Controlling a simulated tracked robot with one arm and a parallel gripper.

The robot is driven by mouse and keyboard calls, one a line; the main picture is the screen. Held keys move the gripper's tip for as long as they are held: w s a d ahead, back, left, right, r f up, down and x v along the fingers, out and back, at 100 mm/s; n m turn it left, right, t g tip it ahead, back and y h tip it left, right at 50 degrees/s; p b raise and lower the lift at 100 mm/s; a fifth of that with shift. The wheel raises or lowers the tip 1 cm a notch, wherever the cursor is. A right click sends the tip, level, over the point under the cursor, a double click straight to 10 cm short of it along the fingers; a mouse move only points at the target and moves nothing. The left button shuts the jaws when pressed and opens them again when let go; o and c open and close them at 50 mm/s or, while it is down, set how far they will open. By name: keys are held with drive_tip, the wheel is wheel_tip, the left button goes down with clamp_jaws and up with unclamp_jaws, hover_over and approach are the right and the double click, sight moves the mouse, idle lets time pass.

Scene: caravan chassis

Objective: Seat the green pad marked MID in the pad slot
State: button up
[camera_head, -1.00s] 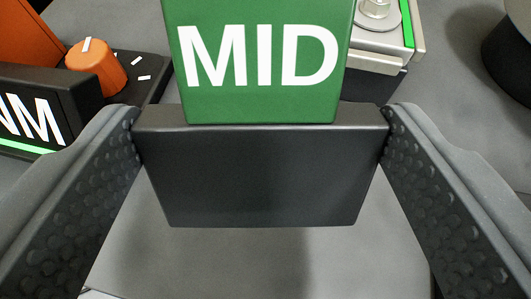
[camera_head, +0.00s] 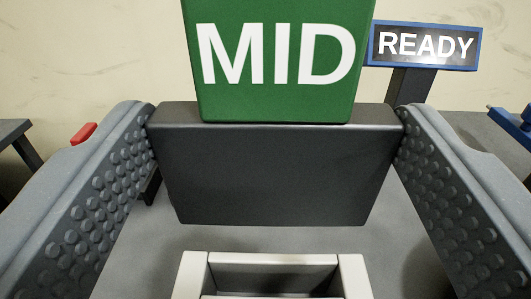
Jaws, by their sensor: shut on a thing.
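The green pad marked MID (camera_head: 277,95) stands upright at the top middle of the view, joined to a dark grey block (camera_head: 275,175) below it. My gripper (camera_head: 276,160) is shut on this block, with one studded finger against each side. The upper part of the green pad is cut off by the frame. A pale frame with a rectangular opening (camera_head: 193,275), possibly the pad slot, shows at the bottom middle. It lies below the held block and apart from it in the picture. Its near part is cut off.
A blue-framed READY sign (camera_head: 425,46) stands on a dark post behind the pad on the right. A blue item (camera_head: 512,125) is at the right edge. A red piece (camera_head: 84,133) shows at left. Grey surface surrounds the pale frame.

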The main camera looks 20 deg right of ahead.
idle(0.4)
drive_tip(key=shift+d+f+b, duration=0.1)
drive_tip(key=shift+f+b, duration=0.5)
drive_tip(key=shift+f, duration=2.3)
drive_tip(key=shift+s+f, duration=0.1)
drive_tip(key=shift+f, duration=2.3)
drive_tip(key=o, duration=1.3)
drive_tip(key=shift+s+a+f, duration=0.15)
drive_tip(key=shift+s+a, duration=0.05)
drive_tip(key=shift+s, duration=0.35)
drive_tip(key=b+v, duration=0.4)
drive_tip(key=v, duration=0.8)
drive_tip(key=shift+s+a+b, duration=0.2)
drive_tip(key=shift+s+b, duration=0.1)
drive_tip(key=shift+b, duration=0.1)
